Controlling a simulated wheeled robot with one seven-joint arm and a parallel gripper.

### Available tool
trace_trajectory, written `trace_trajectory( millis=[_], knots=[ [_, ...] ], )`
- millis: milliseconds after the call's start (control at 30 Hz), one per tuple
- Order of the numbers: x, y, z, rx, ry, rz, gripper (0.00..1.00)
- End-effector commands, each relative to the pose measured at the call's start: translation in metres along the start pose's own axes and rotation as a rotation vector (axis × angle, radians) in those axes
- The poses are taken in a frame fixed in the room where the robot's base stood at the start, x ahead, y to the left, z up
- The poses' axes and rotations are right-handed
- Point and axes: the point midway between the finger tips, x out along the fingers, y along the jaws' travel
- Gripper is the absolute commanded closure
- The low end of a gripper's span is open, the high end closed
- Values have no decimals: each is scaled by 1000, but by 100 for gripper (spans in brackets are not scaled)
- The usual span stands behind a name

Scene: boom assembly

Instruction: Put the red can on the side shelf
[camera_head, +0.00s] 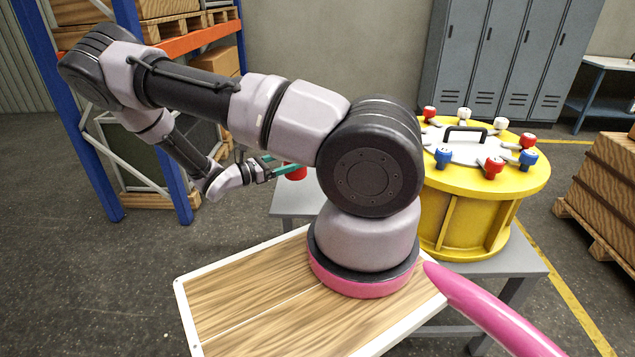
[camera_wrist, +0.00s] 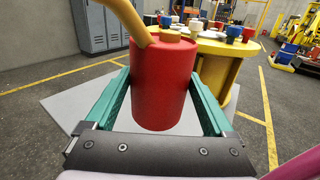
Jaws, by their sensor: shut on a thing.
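The red can (camera_wrist: 163,88) with its yellow spout (camera_wrist: 124,20) is upright between the two green fingers of my gripper (camera_wrist: 160,100) in the wrist view, and my gripper is shut on it. In the head view my gripper (camera_head: 279,167) points right, and only part of the red can (camera_head: 296,174) shows, the rest being hidden behind my arm. A flat grey surface (camera_head: 290,203) lies below the can, and it also shows in the wrist view (camera_wrist: 62,108). I cannot tell whether the can touches it, or whether this surface is the side shelf.
A yellow drum (camera_head: 450,222) with red, white and blue knobs stands to the right of the can. A rack with blue posts (camera_head: 172,165) and boxes is at the left. Grey lockers (camera_head: 500,60) stand at the back. A wooden crate (camera_head: 612,190) is at the right edge.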

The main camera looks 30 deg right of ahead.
Motion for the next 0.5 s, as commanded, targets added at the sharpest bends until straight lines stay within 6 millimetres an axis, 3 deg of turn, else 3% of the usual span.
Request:
trace_trajectory(
  millis=[233, 500],
  knots=[
    [1, 0, -44, -1, -1, -2, 85],
    [1, -1, -69, -1, 0, -3, 85]
  ],
)
